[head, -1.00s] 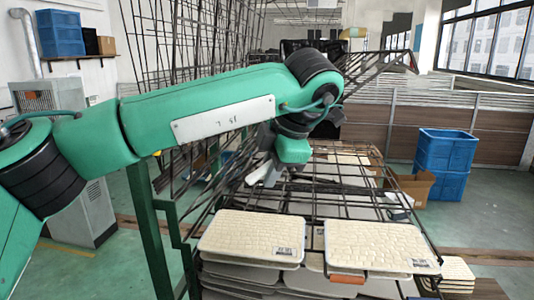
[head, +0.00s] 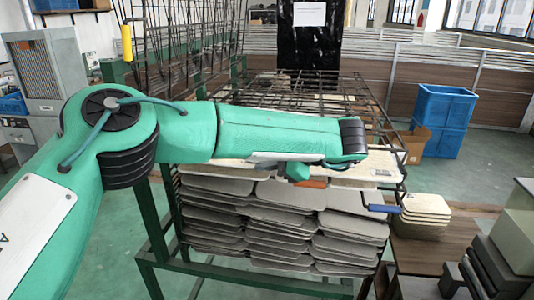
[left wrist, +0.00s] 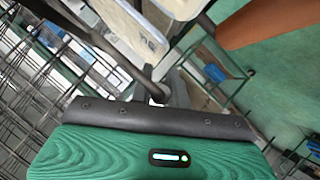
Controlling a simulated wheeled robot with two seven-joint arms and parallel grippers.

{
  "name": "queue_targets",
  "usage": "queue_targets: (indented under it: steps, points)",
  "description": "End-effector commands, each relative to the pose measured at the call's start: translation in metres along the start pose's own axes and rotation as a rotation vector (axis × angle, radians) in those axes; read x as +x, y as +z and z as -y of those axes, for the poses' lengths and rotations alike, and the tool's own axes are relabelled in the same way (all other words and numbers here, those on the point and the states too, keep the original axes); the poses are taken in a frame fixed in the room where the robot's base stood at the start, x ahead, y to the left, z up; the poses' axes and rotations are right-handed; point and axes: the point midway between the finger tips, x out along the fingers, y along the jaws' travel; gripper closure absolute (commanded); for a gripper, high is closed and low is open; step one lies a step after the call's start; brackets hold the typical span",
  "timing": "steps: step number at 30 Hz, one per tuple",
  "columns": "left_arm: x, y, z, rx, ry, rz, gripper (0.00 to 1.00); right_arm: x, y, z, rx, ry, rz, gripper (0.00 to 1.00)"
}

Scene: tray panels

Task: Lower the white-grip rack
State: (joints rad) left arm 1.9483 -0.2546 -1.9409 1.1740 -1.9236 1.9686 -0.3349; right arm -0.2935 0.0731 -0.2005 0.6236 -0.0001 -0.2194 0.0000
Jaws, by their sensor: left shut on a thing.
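The black wire rack (head: 290,92) lies about level above the stack of cream and grey trays in the head view. My left arm crosses in front of it. My left gripper (head: 298,172) is low at the front of the stack, mostly hidden behind my own arm. In the left wrist view the left gripper (left wrist: 165,95) is shut at a dark bar of the rack (left wrist: 148,80). The white grip itself is hidden. My right gripper is not in view.
An orange grip (head: 316,182) and a blue grip (head: 383,208) are at the stack's front edge. A yellow grip (head: 127,43) is on an upright rack at the left. Blue crates (head: 443,107) stand at the right. A table (head: 440,252) is at front right.

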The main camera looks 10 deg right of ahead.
Motion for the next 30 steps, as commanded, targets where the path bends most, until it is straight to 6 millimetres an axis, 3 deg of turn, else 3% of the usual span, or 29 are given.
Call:
queue_targets:
  steps: [6,19,20,23,30]
  points:
    - [0.003,0.006,0.012,0.012,0.017,-0.024,1.0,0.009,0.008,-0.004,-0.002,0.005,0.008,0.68]
    - [0.004,0.011,0.018,0.025,0.015,-0.028,1.0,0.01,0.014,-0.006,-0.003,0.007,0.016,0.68]
    - [0.004,0.011,0.018,0.025,0.015,-0.028,0.79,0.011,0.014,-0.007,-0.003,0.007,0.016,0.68]
    - [0.004,0.011,0.018,0.024,0.016,-0.027,0.61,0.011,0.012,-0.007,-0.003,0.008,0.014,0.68]
    - [0.004,0.009,0.016,0.02,0.016,-0.027,0.61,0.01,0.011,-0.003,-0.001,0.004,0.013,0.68]
